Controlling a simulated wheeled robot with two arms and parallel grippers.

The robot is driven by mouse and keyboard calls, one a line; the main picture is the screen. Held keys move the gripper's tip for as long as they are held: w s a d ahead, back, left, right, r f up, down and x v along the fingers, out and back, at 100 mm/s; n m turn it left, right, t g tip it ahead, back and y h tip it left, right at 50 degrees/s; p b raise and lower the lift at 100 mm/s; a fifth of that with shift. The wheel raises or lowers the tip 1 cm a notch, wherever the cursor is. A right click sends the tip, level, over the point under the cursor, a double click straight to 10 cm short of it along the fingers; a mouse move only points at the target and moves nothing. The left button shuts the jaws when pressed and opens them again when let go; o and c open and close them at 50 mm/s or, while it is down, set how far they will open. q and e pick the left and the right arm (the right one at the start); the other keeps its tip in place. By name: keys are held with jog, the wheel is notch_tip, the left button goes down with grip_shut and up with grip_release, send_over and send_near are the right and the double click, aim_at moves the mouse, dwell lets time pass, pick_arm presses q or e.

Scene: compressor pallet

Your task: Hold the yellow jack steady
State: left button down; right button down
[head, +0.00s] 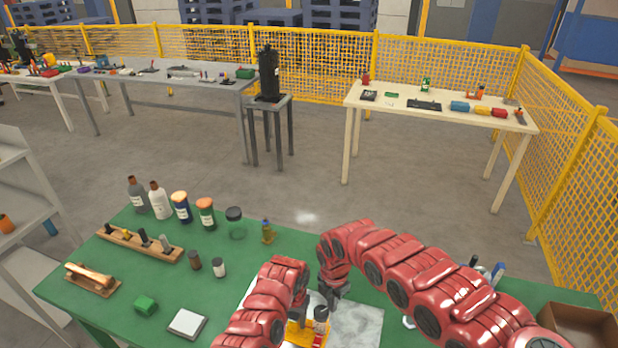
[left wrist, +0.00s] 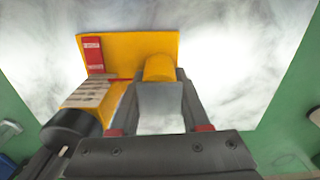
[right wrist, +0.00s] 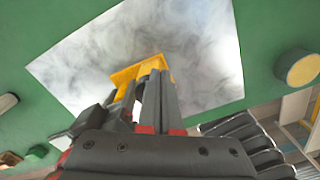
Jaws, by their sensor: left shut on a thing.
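The yellow jack (left wrist: 130,45) stands on a grey marbled plate (left wrist: 240,50) on the green table. It has a flat yellow base with a red label, a round yellow post and a dark cylindrical part at its side. In the left wrist view my left gripper (left wrist: 160,85) is shut on the post. In the head view the jack (head: 294,331) is partly hidden by my arms. My right gripper (right wrist: 158,78) is beside the jack with its fingers together. The jack's yellow part (right wrist: 128,75) shows behind those fingers, and contact cannot be told.
Bottles and jars (head: 182,207) stand at the green table's back left. A brown box (head: 580,330) is at right. Other tables stand beyond an open floor.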

jog(key=shift+s, duration=0.15)
dwell(0.3)
jog(key=shift+d, duration=0.1)
notch_tip(320, 180, up, 6)
jog(key=shift+d, duration=0.25)
dwell(0.4)
notch_tip(320, 180, down, 6)
jog(key=w+a, duration=0.2)
jog(key=shift+w, duration=0.2)
dwell(0.6)
